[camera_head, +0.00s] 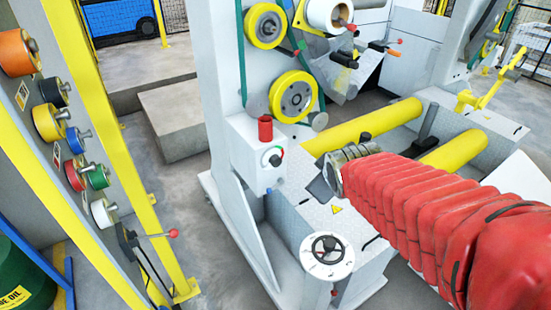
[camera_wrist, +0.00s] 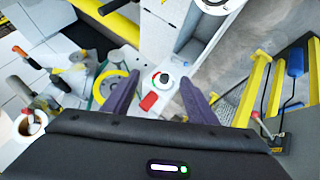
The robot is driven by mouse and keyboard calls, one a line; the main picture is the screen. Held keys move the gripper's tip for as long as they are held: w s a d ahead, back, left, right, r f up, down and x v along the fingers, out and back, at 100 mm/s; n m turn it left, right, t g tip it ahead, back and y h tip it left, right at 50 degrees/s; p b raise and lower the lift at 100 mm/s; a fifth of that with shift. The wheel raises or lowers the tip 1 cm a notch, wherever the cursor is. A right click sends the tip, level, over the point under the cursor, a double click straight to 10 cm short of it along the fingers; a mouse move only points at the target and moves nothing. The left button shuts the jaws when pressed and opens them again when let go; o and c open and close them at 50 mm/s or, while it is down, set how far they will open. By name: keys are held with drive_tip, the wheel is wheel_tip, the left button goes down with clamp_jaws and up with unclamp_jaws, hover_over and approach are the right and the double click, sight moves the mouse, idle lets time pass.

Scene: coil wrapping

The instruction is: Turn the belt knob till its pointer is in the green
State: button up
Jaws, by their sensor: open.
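The belt knob (camera_head: 271,157) is a small round dial with a dark centre on the front of a white box on the machine column. In the wrist view the knob (camera_wrist: 161,79) shows as a pale disc with a dark middle and small red and green marks; its pointer is too small to read. My gripper (camera_wrist: 160,80) is open, its two dark fingers framing the knob in the picture, with no visible contact. In the head view my gripper (camera_head: 322,186) is dark, to the right of the knob and apart from it, partly hidden by my red-sleeved arm.
A red cylinder (camera_head: 265,129) stands on the box just above the knob. Yellow-rimmed belt wheels (camera_head: 293,96) are above it. A handwheel (camera_head: 328,249) is below right, and yellow rollers (camera_head: 375,125) lie behind my gripper. Grey floor (camera_head: 180,205) is open at left.

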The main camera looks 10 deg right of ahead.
drive_tip(key=w+d+f+n+t, duration=0.2)
drive_tip(key=w+f+n, duration=0.25)
drive_tip(key=w, duration=0.45)
drive_tip(key=n+t+y, duration=0.6)
drive_tip(key=n+y, duration=0.3)
drive_tip(key=n, duration=0.9)
approach(277, 164)
drive_tip(key=v, duration=0.5)
drive_tip(key=shift+s+r+m, duration=0.1)
drive_tip(key=shift+r+m, duration=0.15)
drive_tip(key=shift+r, duration=0.15)
drive_tip(key=shift+h, duration=0.3)
drive_tip(key=x, duration=1.4)
drive_tip(key=shift+s+a+f, duration=0.1)
drive_tip(key=shift+f, duration=0.1)
drive_tip(key=shift+c, duration=0.6)
